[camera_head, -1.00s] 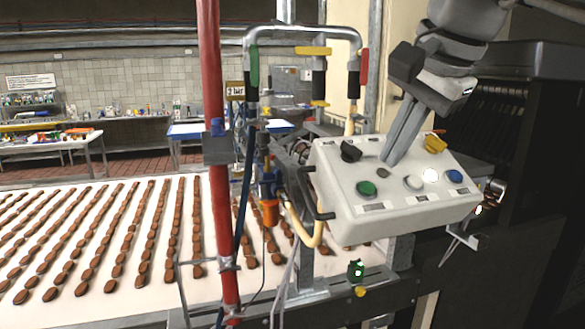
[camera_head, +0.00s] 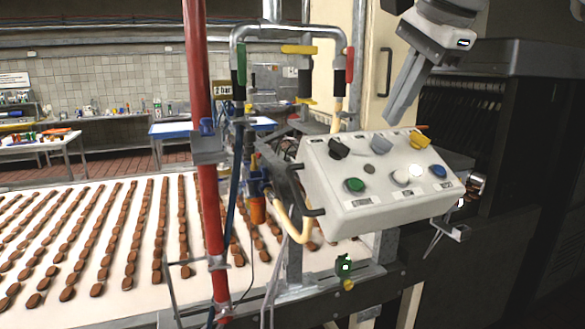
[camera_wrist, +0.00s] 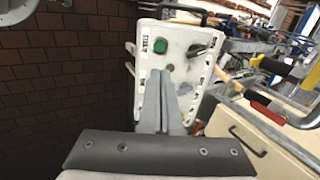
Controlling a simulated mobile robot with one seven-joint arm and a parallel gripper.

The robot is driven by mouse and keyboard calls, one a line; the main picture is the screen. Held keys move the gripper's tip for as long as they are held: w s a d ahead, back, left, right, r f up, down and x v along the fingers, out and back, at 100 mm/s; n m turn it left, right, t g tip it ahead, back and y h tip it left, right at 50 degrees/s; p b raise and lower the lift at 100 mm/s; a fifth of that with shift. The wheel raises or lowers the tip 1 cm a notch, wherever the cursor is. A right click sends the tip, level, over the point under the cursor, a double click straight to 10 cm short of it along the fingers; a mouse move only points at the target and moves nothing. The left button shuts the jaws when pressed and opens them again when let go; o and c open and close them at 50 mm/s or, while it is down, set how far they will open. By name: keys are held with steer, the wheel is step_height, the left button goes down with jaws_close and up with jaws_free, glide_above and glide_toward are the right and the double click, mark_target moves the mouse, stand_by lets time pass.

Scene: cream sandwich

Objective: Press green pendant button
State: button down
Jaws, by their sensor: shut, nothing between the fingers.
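The white control box (camera_head: 330,192) has a sloped panel of buttons and knobs. Its green button (camera_head: 354,185) sits at the panel's near left corner and looks unlit. In the wrist view the green button (camera_wrist: 159,46) shows uncovered on the white panel (camera_wrist: 180,72), next to a START label. My gripper (camera_head: 389,122) is shut and empty, above the panel's far edge and apart from the green button. In the wrist view the fingertips of my gripper (camera_wrist: 160,73) overlap the panel just below the green button, and the fingers hide part of the panel.
A black knob (camera_head: 338,148), grey knob (camera_head: 381,145), yellow knob (camera_head: 419,140), white button (camera_head: 401,176) and blue button (camera_head: 437,171) share the panel. A red pole (camera_head: 199,70) and pipes stand left. A dark machine (camera_head: 500,140) stands right. A black handle (camera_head: 297,190) juts from the box.

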mark_target(357, 183)
steer(key=x, duration=1.3)
steer(key=shift+b, duration=0.35)
